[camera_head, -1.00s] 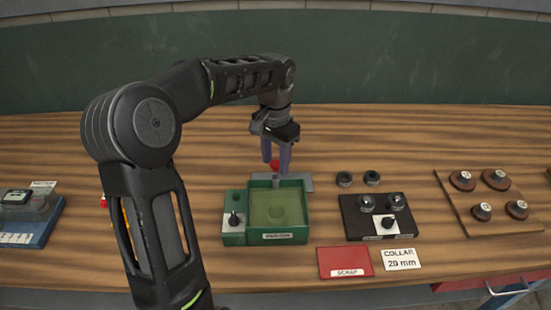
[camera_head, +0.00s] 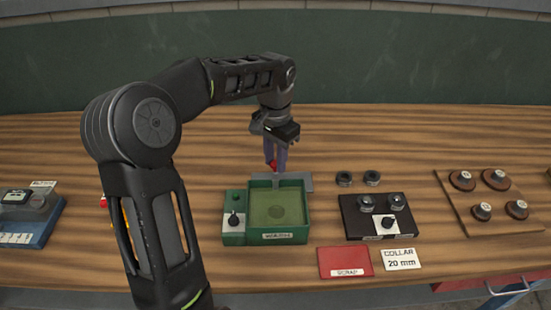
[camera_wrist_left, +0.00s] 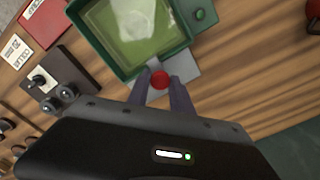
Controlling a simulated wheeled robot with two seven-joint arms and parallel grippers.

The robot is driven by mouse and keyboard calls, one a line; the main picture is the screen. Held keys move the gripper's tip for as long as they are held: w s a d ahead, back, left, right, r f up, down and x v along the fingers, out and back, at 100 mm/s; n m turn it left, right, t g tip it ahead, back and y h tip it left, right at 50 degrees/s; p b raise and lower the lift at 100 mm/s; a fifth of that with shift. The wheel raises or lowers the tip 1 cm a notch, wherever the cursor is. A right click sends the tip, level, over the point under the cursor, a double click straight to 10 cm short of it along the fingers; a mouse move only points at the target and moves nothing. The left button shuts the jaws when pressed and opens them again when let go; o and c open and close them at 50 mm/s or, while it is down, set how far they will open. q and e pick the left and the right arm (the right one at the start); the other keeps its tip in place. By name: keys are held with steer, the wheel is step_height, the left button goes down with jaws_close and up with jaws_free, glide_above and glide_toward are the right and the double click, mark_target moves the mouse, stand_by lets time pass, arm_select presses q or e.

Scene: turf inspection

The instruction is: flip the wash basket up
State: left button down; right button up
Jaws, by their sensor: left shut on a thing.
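The green wash tank (camera_head: 233,239) stands on the bench with murky greenish liquid in it. A grey plate (camera_head: 298,182) lies along its back edge, where a short grey arm reaches out towards a red knob (camera_wrist_left: 160,80). My left gripper (camera_head: 275,167) points down just behind the tank and is shut on the red knob, its fingers on either side. The basket itself is hard to make out; a round shape shows dimly under the liquid. The knob is mostly hidden by the fingers in the head view. My right gripper is not in view.
To the right are two dark rings (camera_head: 344,179), a black block with knobs (camera_head: 350,222), a red scrap tray (camera_head: 345,262), a collar card (camera_head: 402,259) and a wooden board with round parts (camera_head: 468,209). A blue device (camera_head: 24,232) sits far left. Bench behind the gripper is clear.

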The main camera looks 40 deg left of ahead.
arm_select(q)
steer(key=shift+r, duration=0.1)
stand_by(0.5)
step_height(320, 180, up, 4)
steer(key=p, duration=0.3)
steer(key=shift+r, duration=0.5)
steer(key=shift+w+f, duration=0.1)
steer(key=shift+f, duration=0.05)
steer(key=c, duration=1.5)
jaws_free()
steer(key=o, duration=0.3)
steer(key=shift+o, duration=0.2)
